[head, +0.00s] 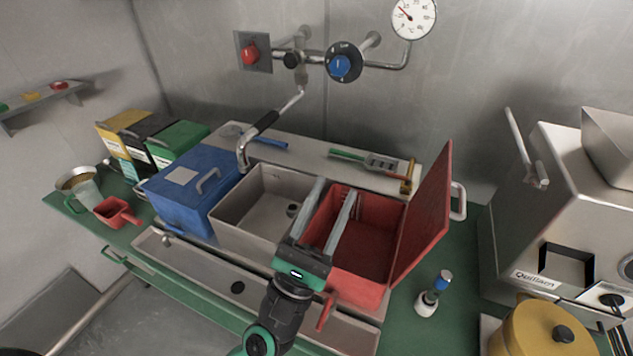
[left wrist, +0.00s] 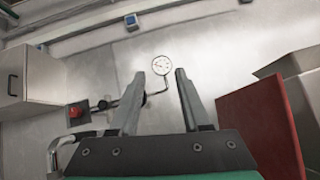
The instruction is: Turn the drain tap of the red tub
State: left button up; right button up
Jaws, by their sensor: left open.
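The red tub (head: 362,246) stands at the right end of the sink counter, with its red lid (head: 428,215) swung up on the right. The lid also shows in the left wrist view (left wrist: 262,128). A red tap handle (head: 326,311) hangs at the tub's front left, just right of my gripper's wrist. My left gripper (head: 335,187) is open and empty. Its two long grey fingers reach above the tub's left part, pointing to the back wall. My right gripper is not in view.
A steel sink basin (head: 232,218) and a blue box (head: 187,190) stand left of the tub. A small bottle (head: 431,296) stands to its right, near a yellow pot (head: 540,328). A faucet with a blue knob (head: 340,66) is on the wall.

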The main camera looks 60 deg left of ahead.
pick_arm(q)
jog(key=shift+r, duration=0.4)
